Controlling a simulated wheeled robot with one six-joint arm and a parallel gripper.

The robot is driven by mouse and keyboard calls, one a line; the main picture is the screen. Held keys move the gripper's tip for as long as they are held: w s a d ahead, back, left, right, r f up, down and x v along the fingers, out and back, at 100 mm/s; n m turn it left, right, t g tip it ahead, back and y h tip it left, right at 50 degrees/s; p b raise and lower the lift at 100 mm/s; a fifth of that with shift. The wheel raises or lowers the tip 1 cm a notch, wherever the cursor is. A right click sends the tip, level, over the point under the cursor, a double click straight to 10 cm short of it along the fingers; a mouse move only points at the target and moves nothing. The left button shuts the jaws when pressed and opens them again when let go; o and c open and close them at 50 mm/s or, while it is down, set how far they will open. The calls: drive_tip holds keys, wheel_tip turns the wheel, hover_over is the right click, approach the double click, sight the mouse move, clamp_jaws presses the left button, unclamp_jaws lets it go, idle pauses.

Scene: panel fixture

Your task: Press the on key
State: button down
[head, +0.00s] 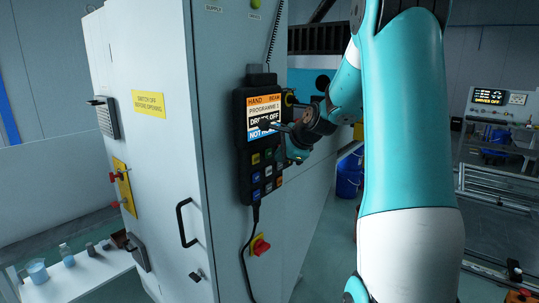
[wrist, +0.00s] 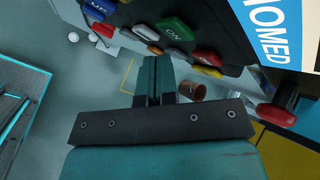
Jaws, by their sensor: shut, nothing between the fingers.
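The black hand pendant (head: 245,180) hangs upright on the face of the grey cabinet. Its screen (head: 263,104) reads HAND, PROGRAMME 1, DRIVES OFF and NOT HOMED, partly covered by my gripper. Coloured keys sit in rows below the screen. A green key (head: 256,158) is at their upper left; a green key also shows in the wrist view (wrist: 174,28), its label not clearly readable. I cannot tell which key is marked on. My gripper (head: 273,126) is shut and empty in front of the lower screen, above the keys. Its closed fingers (wrist: 154,66) appear apart from the keys.
A red knob (wrist: 277,113) projects at the pendant's side. A cable runs down from the pendant past a red-and-yellow switch (head: 260,246). A black door handle (head: 184,223) stands out at left. A blue drum (head: 348,172) is behind my arm.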

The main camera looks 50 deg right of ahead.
drive_tip(key=shift+w, duration=0.15)
idle(0.3)
drive_tip(key=shift+w, duration=0.25)
drive_tip(key=shift+w+p, duration=0.45)
idle(0.5)
drive_tip(key=shift+s, duration=0.85)
drive_tip(key=shift+s+d, duration=0.2)
drive_tip(key=shift+s, duration=2.35)
